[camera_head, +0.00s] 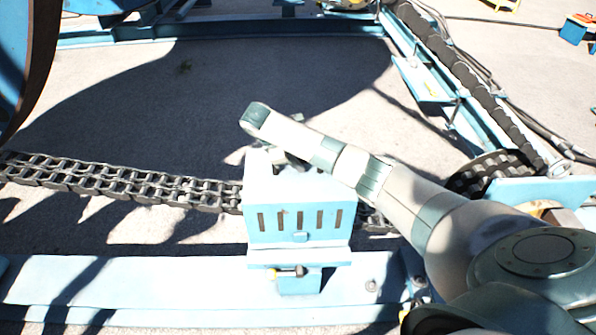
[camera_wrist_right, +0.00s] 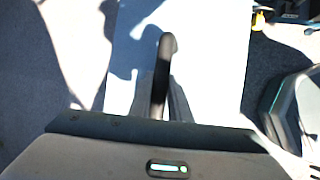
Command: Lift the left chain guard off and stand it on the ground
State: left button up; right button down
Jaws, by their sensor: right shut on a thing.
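The chain guard (camera_head: 300,212), a pale blue box with dark slots in its front, sits around the chain (camera_head: 130,183) at the middle of the head view. Its pale top also shows in the wrist view (camera_wrist_right: 217,70). My right gripper (camera_head: 284,160) is at the guard's top, partly hidden by my own arm. In the wrist view its fingers (camera_wrist_right: 163,98) are shut on the guard's dark handle (camera_wrist_right: 166,50). The guard looks upright, above the blue frame beam; I cannot tell whether it is clear of its mount. My left gripper is not in view.
A blue beam (camera_head: 150,285) runs along the front, with a bracket (camera_head: 298,282) below the guard. Another chain run (camera_head: 460,75) slants along the right. A large reel (camera_head: 22,60) stands at the left. Open, partly shaded ground (camera_head: 190,110) lies behind the chain.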

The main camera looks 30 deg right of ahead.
jog(key=shift+r, duration=0.6)
dwell(0.3)
